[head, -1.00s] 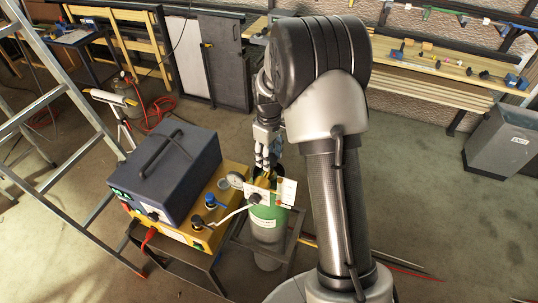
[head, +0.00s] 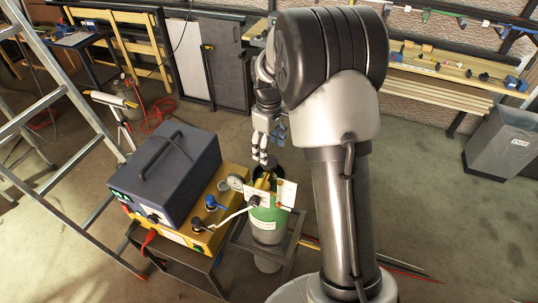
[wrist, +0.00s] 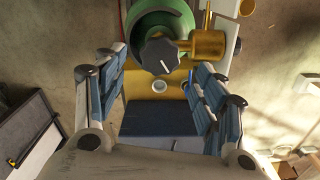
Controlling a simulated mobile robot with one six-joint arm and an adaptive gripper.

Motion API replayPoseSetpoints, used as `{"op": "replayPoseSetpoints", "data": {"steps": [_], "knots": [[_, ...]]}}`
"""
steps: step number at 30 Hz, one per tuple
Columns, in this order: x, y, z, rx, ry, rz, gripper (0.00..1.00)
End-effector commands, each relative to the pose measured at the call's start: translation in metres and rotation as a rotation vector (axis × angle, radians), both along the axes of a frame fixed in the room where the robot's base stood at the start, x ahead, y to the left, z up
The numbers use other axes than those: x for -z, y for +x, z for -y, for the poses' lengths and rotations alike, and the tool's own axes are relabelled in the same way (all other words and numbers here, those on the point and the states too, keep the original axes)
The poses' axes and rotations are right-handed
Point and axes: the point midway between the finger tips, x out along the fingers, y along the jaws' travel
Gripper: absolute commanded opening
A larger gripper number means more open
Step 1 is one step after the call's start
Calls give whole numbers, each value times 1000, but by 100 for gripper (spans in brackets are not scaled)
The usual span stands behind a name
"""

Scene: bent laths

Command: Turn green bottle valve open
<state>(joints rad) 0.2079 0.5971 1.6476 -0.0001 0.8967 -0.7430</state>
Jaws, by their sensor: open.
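The green bottle (head: 268,222) stands upright in a dark metal frame, with a brass valve (head: 264,183) and pale tags at its top. In the wrist view the bottle's green top (wrist: 150,18) shows at the upper edge. A black knob (wrist: 160,60) with a white mark sits in front of it, joined to brass fittings (wrist: 208,45). My gripper (head: 260,158) is just above and behind the valve in the head view. Its blue-padded fingers are spread wide and empty in the wrist view. The knob lies between and beyond them, with no contact visible.
A yellow unit (head: 190,232) with a dark blue box (head: 165,172) on it stands left of the bottle. A gauge (head: 235,183) and pale hose (head: 235,214) lie between them. A ladder (head: 75,110) stands at left, a grey bin (head: 503,143) at right. Floor between is mostly clear.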

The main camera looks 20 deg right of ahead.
Motion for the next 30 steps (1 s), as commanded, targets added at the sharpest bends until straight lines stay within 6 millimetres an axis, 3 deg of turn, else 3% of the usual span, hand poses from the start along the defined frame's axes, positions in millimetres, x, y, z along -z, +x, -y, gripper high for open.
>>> {"op": "replayPoseSetpoints", "data": {"steps": [6, 12, 30], "knots": [[-46, 1, 0, 0, -1, 4, 64], [-66, 1, 0, 0, 0, 1, 64], [-71, -1, -1, 2, -1, 4, 64]]}}
